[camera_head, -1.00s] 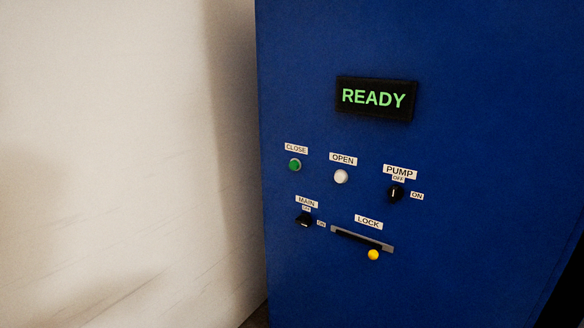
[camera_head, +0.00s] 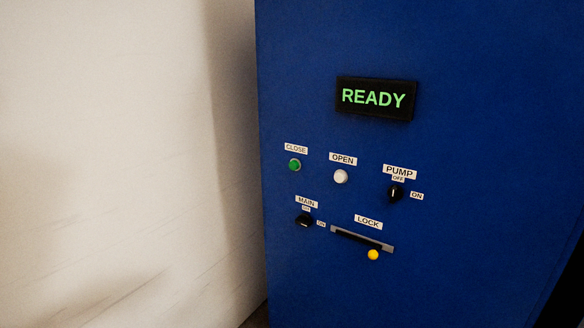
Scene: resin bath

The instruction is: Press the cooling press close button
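The green close button (camera_head: 295,165) sits on the blue panel (camera_head: 450,270) of the press, under a white CLOSE label (camera_head: 296,149). Nothing touches or covers it. A white open button (camera_head: 341,177) is to its right under an OPEN label. The display (camera_head: 376,98) above reads READY in green letters. Neither my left gripper nor my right gripper is in view.
A black PUMP knob (camera_head: 395,193) and a black MAIN knob (camera_head: 304,222) are on the panel. The LOCK slot (camera_head: 350,238) has a yellow knob (camera_head: 373,255) near its right end. A pale wall (camera_head: 110,150) stands left of the panel.

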